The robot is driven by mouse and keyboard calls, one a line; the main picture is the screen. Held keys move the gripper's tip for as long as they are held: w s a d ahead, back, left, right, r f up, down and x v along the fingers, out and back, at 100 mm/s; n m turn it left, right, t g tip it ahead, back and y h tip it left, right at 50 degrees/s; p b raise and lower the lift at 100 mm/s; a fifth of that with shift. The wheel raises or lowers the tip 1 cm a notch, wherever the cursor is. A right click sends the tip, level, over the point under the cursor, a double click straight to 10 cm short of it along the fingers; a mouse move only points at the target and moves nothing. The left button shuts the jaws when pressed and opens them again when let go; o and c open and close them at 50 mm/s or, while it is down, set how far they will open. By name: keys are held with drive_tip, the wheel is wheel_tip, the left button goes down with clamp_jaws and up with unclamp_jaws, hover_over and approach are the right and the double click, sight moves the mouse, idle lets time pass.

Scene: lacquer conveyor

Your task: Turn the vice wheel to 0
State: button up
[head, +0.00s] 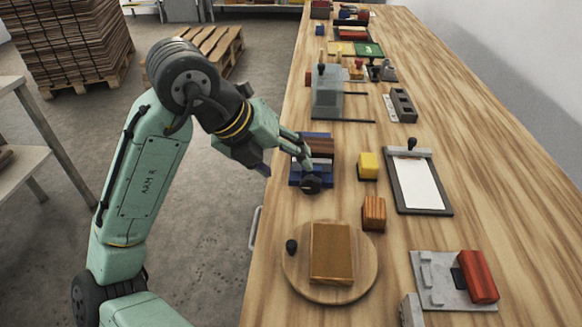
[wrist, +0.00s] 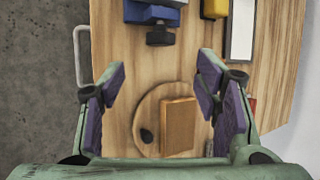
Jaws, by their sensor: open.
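The blue vice (head: 325,144) stands at the left edge of the wooden bench, with brown jaw faces on top. Its dark wheel (head: 311,184) is on the side nearest the camera. Any numbers or mark on the wheel are too small to read. In the wrist view the vice (wrist: 152,14) is at the top edge, partly cut off, and the wheel (wrist: 160,37) shows just below it. My gripper (head: 288,162) is open and empty, and overlaps the vice in the head view. In the wrist view the open fingers (wrist: 162,70) stand below the wheel, apart from it.
A round board (head: 292,276) with a brown block (head: 331,252) and a dark knob lies nearer the camera. A yellow block (head: 368,165), a small wooden block (head: 374,213) and a clipboard (head: 418,184) are to the right. A grey machine (head: 327,93) stands beyond the vice.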

drive_tip(key=shift+r, duration=0.15)
drive_tip(key=m+y+p, duration=0.1)
drive_tip(key=y+p, duration=0.3)
approach(310, 184)
drive_tip(key=shift+y, duration=0.3)
drive_tip(key=x, duration=1)
drive_tip(key=shift+d+p, duration=0.3)
drive_tip(key=shift+d, duration=0.05)
drive_tip(key=c, duration=1.1)
drive_tip(key=shift+c, duration=0.2)
drive_tip(key=shift+b, duration=0.3)
